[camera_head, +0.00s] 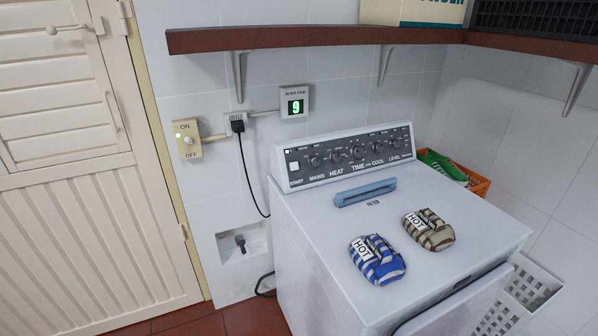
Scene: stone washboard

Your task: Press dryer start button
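A white dryer (330,240) stands against the tiled wall, with a dark control panel (350,155) along its back top edge. The start button (294,166) is a small white square at the panel's left end, above the label START. Several knobs sit to its right, labelled MAINS, HEAT, TIME, COOL and LEVEL. Nothing covers the button. Neither of my grippers is in view.
Blue-striped (377,260) and brown-striped (428,230) mitts marked HOT lie on the dryer top, near a blue handle (365,192). An ON/OFF wall switch (187,139) and a display reading 9 (295,106) are left above. A brown shelf (320,37) overhangs the back.

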